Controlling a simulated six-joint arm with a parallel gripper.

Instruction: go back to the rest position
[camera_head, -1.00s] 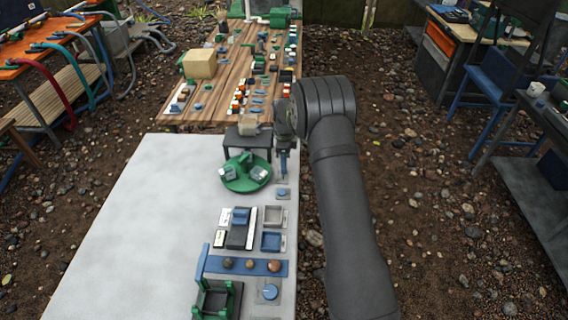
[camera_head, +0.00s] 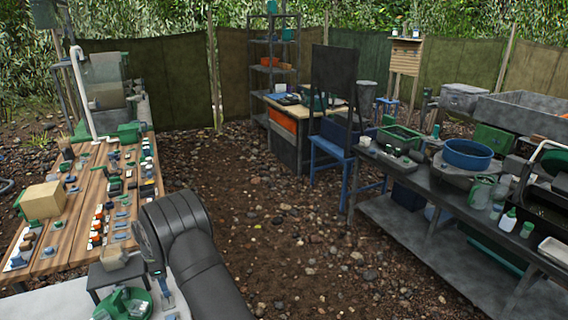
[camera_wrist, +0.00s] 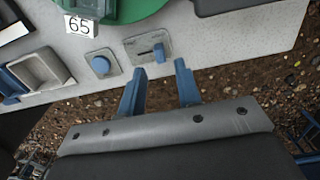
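My gripper (camera_wrist: 160,88) shows in the wrist view with its two blue fingers apart and nothing between them. It is open and empty near the edge of the light grey table (camera_wrist: 215,58), with gravel showing beyond. In the head view my gripper (camera_head: 162,284) is at the lower left, its fingers too small to judge. The green turntable (camera_wrist: 140,8) is at the top of the wrist view. A grey plate with a blue lever (camera_wrist: 159,53) and one with a blue round button (camera_wrist: 101,65) lie close to the fingers.
A wooden bench (camera_head: 78,222) with a cardboard box (camera_head: 42,201) and many small parts stands at left. A dark stand (camera_head: 117,273) is beside my gripper. A dark workbench (camera_head: 418,179) with a blue basin (camera_head: 468,154) stands at right. Gravel ground (camera_head: 290,230) between is open.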

